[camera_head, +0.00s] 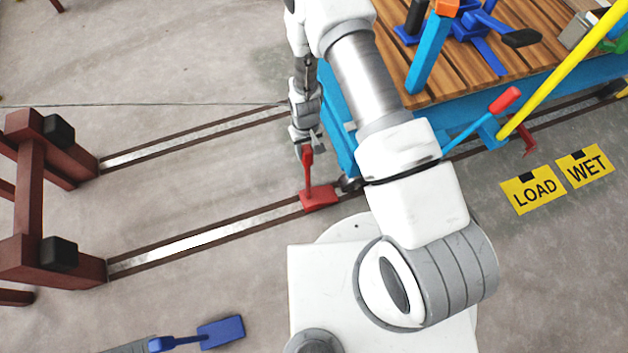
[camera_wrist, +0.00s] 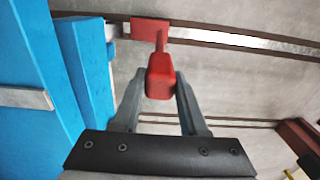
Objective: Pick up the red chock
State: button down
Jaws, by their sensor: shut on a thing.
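The red chock (camera_head: 319,197) sits on the near rail, beside a wheel of the blue cart, with its handle standing up. In the wrist view its red handle grip (camera_wrist: 160,82) is between my two fingers, and its flat base (camera_wrist: 150,29) shows beyond on the rail. My gripper (camera_head: 306,150) points down at the top of the handle and is shut on it. The chock appears to rest on the rail; I cannot tell whether there is a small gap beneath it.
The blue cart (camera_head: 345,142) with a slatted wooden top stands right beside my gripper. A dark red buffer frame (camera_head: 28,200) stands at the left end of the rails. A blue paddle-like thing (camera_head: 221,331) lies at the bottom. The floor between the rails is clear.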

jog(key=shift+r, duration=0.1)
notch_tip(320, 180, up, 18)
jog(key=p, duration=0.5)
